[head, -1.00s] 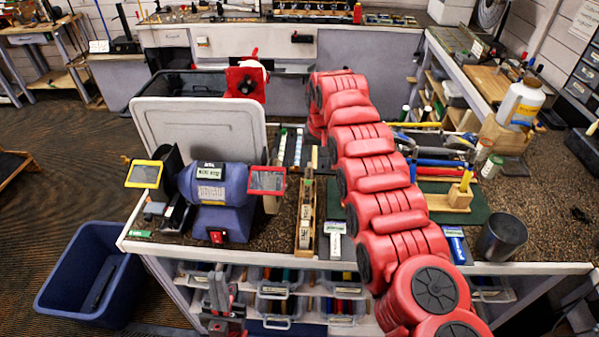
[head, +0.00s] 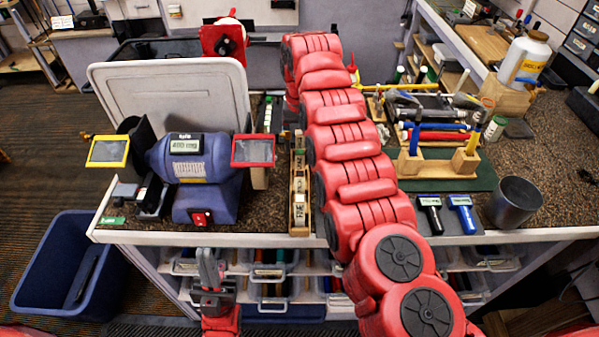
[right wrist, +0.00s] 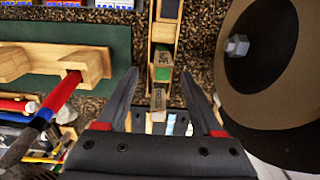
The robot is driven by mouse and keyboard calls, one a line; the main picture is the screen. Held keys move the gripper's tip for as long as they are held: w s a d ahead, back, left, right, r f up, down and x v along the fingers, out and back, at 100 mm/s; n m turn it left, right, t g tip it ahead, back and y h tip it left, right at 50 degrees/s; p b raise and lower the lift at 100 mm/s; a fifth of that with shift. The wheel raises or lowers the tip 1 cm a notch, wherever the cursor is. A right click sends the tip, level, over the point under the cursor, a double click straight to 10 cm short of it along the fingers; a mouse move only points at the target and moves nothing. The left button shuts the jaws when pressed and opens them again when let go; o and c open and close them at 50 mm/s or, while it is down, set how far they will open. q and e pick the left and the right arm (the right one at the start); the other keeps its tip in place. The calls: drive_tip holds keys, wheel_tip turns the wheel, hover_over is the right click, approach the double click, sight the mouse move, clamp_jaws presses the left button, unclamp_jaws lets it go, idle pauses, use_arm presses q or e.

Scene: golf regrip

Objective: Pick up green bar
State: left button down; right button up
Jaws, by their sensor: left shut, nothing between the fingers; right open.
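A small green block (right wrist: 162,72), which looks like the green bar, lies in a narrow wooden rack in the right wrist view, with a greyish bar (right wrist: 157,98) next to it. The rack (head: 299,228) shows in the head view left of my right arm, holding several small labelled bars. My right gripper (right wrist: 160,85) is open and empty, its fingers on either side of the rack in the picture; I cannot tell the height gap. In the head view it is hidden by its own arm. My left gripper (head: 208,262) is shut and empty in front of the bench.
A blue grinder (head: 190,160) with yellow and red shields stands left of the rack. In the right wrist view a round brown wheel (right wrist: 275,60) is close to the right finger. Wooden blocks (head: 410,165) on a green mat (head: 440,183) stand to the right. A blue bin (head: 40,280) is on the floor.

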sight(300, 162)
drive_tip(key=shift+f, duration=0.7)
drive_tip(key=shift+f+p, duration=0.35)
drive_tip(key=shift+p, duration=0.3)
wheel_tip(300, 162, down, 4)
drive_tip(key=shift+a+r+p, duration=0.15)
drive_tip(key=shift+p, duration=1.05)
drive_tip(key=shift+f, duration=0.45)
clamp_jaws()
